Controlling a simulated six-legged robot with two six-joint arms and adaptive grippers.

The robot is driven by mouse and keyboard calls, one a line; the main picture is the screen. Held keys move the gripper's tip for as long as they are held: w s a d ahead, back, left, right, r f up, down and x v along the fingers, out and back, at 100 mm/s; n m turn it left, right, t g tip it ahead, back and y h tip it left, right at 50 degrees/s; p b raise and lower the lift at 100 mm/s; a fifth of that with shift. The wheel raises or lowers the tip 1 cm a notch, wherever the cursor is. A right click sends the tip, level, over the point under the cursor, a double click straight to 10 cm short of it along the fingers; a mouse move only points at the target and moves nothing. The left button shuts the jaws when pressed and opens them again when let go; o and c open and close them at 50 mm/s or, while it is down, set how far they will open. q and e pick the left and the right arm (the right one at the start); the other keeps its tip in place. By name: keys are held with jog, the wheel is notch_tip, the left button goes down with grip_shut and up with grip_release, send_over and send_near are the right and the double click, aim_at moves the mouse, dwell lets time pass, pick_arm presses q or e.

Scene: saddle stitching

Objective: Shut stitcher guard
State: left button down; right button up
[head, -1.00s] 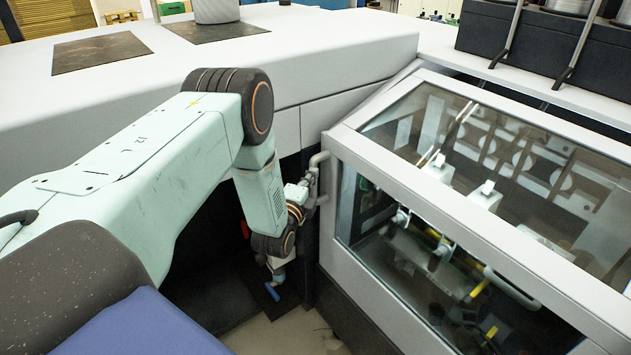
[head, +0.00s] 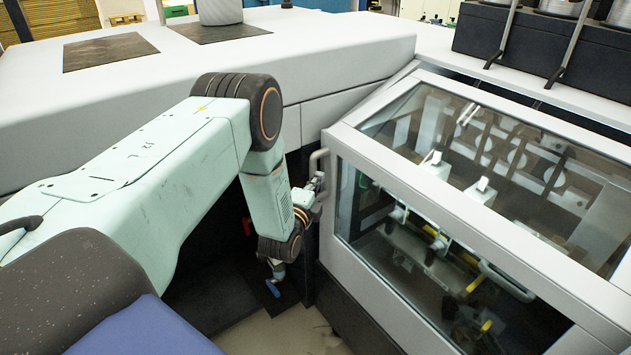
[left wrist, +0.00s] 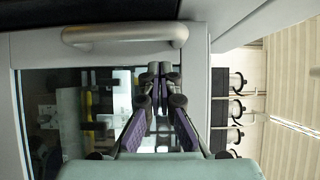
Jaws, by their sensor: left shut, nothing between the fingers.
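The stitcher guard (head: 432,224) is a light grey frame with clear panes over the stitching parts. It looks down against the machine; I cannot tell whether a small gap is left. Its curved grey handle (head: 316,164) is at the left end of the front face. My left gripper (head: 318,184) is at the guard's left edge, close beside the handle. In the left wrist view the handle (left wrist: 125,36) lies above the fingers, and my left gripper (left wrist: 158,70) is shut and empty in front of the guard. Contact with the guard cannot be made out. My right gripper is not in view.
A long white machine cover (head: 330,50) runs behind my left arm. Black units with spools (head: 550,50) stand at the back right. Pale floor (head: 285,333) shows in front.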

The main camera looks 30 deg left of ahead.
pick_arm(q)
jog(key=d+v, duration=0.1)
jog(key=v, duration=0.9)
jog(key=s+d+f+n+g+h+b, duration=0.1)
jog(key=s+d+f+n+g+h, duration=0.15)
jog(key=s+f+n+g, duration=0.4)
jog(key=s+d+f+n+g+h+b, duration=0.1)
jog(key=s+d+f+n+g, duration=0.3)
jog(key=s+f, duration=0.45)
jog(key=s+d+f+n+g+b, duration=0.2)
jog(key=s+d+f+g+b, duration=0.1)
jog(key=s, duration=0.6)
jog(key=s+d+f+n+g+h+b, duration=0.1)
jog(key=s+d+f+n+g+b, duration=0.2)
jog(key=s, duration=0.7)
jog(key=shift+s+d+f+g+b, duration=0.25)
jog(key=shift+d+f+g+b, duration=0.3)
jog(key=shift+f, duration=0.6)
